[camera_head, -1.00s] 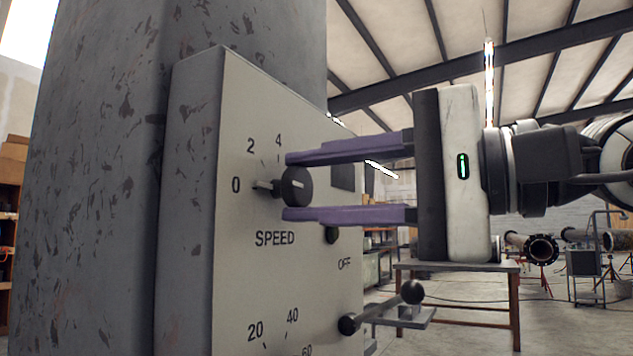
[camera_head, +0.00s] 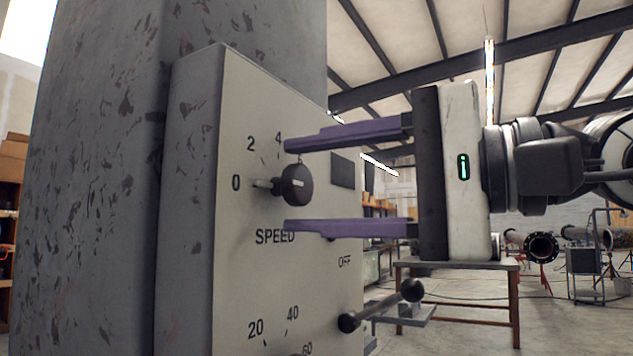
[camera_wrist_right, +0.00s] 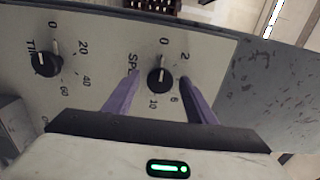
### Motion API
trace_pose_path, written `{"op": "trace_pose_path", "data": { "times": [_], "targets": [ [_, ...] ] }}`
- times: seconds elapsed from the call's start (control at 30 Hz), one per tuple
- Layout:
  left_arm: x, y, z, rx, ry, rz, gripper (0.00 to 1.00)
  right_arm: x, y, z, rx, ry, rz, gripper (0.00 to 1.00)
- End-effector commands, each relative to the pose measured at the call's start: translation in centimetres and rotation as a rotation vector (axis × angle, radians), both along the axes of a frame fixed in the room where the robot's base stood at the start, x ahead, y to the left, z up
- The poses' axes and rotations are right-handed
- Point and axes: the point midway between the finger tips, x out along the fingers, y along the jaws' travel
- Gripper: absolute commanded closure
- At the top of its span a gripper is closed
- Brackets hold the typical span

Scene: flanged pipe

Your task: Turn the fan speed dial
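The fan speed dial (camera_head: 297,185) is a round black knob with a pale pointer, on a light grey control panel (camera_head: 235,300) above the word SPEED. Its pointer is towards 0. In the right wrist view the dial (camera_wrist_right: 159,79) lies between the purple fingers. My right gripper (camera_head: 287,186) is open, with one finger above the dial and one below it in the head view. Gaps show between the fingers and the knob. The lower finger covers part of the SPEED label. My left gripper is in neither view.
A second dial with a time scale (camera_wrist_right: 45,63) sits on the same panel. A black lever with a ball end (camera_head: 411,290) sticks out at the lower right. The panel is on a worn grey column (camera_head: 90,180). A table (camera_head: 455,266) stands behind.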

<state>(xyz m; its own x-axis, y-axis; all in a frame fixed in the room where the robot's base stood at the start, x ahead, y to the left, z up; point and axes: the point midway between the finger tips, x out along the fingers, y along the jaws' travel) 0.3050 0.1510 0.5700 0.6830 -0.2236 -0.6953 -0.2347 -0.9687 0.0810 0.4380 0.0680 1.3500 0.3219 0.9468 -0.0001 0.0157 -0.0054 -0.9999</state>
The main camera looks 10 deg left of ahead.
Motion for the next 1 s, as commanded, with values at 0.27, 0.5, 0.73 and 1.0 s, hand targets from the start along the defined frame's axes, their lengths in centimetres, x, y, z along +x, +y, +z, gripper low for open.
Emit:
{"op": "trace_pose_path", "data": {
  "times": [0.27, 0.5, 0.73, 1.0],
  "targets": [
    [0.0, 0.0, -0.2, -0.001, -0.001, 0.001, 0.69, -0.4, -1.4, 0.0, 0.004, 0.001, -0.002, 0.49],
    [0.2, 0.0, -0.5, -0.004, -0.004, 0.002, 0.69, -1.8, -5.8, -0.1, 0.001, 0.001, -0.004, 0.49],
    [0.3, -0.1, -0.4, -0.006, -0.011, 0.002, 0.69, -3.0, -9.0, 0.0, 0.001, 0.0, -0.002, 0.49],
    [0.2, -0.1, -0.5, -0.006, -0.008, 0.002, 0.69, -3.3, -9.8, 0.0, -0.001, 0.0, 0.0, 0.49]
  ]
}}
